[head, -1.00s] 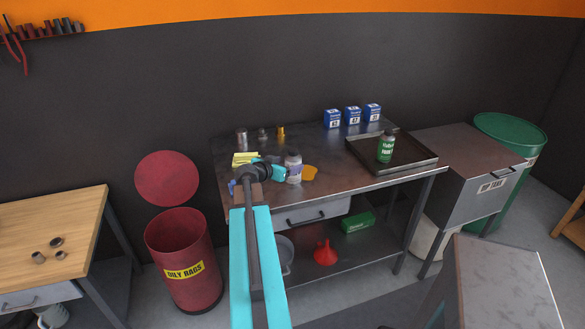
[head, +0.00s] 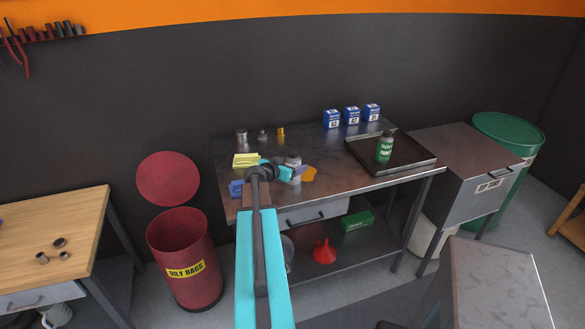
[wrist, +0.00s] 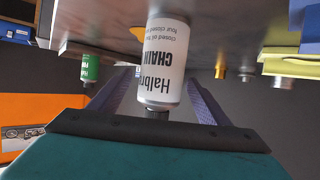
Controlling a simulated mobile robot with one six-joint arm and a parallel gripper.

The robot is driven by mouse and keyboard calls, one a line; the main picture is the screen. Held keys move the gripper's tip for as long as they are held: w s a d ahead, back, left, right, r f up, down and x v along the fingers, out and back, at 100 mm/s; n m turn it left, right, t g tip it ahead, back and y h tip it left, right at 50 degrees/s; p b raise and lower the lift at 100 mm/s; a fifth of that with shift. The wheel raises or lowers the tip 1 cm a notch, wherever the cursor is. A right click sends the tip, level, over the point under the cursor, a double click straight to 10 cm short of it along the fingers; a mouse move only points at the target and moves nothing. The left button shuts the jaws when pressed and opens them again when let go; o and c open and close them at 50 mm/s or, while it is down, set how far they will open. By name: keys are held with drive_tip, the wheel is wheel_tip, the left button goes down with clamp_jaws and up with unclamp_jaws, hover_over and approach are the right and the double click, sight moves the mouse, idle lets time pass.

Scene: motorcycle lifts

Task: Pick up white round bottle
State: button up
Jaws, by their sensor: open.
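The white round bottle (wrist: 165,62) stands on the metal workbench. In the wrist view, which shows the scene upside down, its label with dark lettering and its dark cap are visible. My gripper (wrist: 160,100) is open, with one finger on each side of the bottle and gaps still visible. In the head view the bottle (head: 294,160) is mostly hidden behind my gripper (head: 290,172); only its upper part shows.
A green bottle (head: 384,150) stands in a dark tray (head: 420,159) at the right. Yellow (head: 246,160) and blue (head: 236,188) items lie left of my gripper. An orange-yellow item (head: 309,174) lies just right. Small metal parts (head: 242,135) and blue boxes (head: 352,115) stand behind.

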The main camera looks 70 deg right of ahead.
drive_tip(key=shift+s+d+f, duration=0.1)
drive_tip(key=shift+d+f, duration=0.2)
drive_tip(key=shift+d, duration=0.35)
drive_tip(key=c, duration=1.4)
drive_tip(key=shift+c, duration=0.2)
drive_tip(key=shift+r, duration=0.15)
